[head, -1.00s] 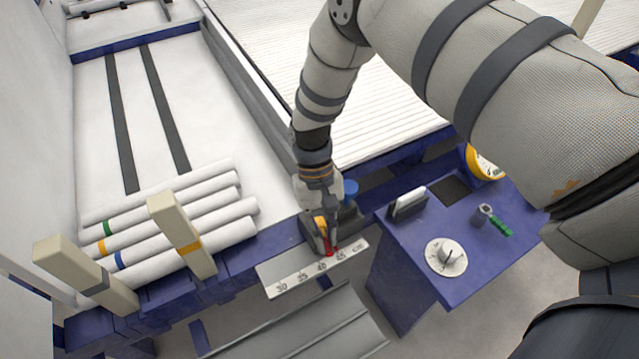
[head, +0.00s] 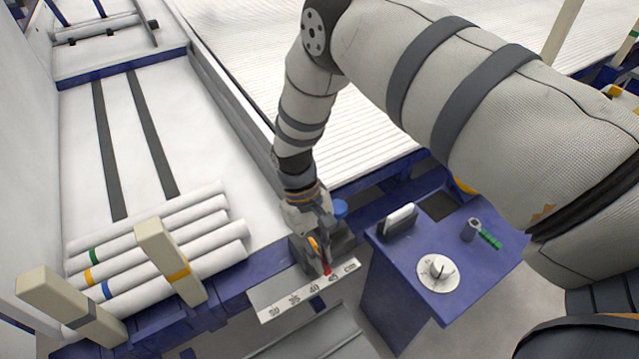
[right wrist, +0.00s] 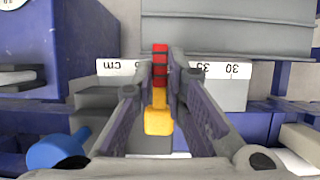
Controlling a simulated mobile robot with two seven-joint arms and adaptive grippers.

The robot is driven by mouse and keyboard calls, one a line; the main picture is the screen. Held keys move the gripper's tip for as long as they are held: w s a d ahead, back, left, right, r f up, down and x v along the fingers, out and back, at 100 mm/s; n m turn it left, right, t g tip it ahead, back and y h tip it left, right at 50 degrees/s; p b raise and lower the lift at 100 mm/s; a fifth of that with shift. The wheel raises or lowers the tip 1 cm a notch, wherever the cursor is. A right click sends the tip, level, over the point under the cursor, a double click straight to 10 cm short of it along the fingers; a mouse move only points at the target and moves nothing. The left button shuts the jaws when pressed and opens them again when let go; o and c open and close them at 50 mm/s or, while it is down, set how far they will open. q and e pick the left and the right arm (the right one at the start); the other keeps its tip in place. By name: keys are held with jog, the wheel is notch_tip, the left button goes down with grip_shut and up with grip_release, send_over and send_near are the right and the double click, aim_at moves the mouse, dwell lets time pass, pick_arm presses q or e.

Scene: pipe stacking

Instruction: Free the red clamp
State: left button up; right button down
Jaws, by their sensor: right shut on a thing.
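The red clamp (head: 326,268) sits at the numbered scale (head: 305,291), near the 40 and 45 marks. In the right wrist view the clamp (right wrist: 160,62) is a red, dark-banded handle with a yellow part (right wrist: 159,122) below it. My right gripper (head: 322,258) reaches down onto it from above. In the right wrist view the gripper's fingers (right wrist: 161,80) stand on both sides of the handle and are shut on it. The clamp's lower end is hidden. My left gripper is not in view.
Several white pipes (head: 165,240) with coloured bands lie between cream posts (head: 170,262) at the left. A blue cabinet (head: 390,290) with a dial (head: 438,273) stands to the right of the scale. A blue knob (right wrist: 60,148) is close beside the gripper.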

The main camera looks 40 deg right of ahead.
jog(key=c, duration=1.6)
grip_release()
jog(key=v, duration=1.2)
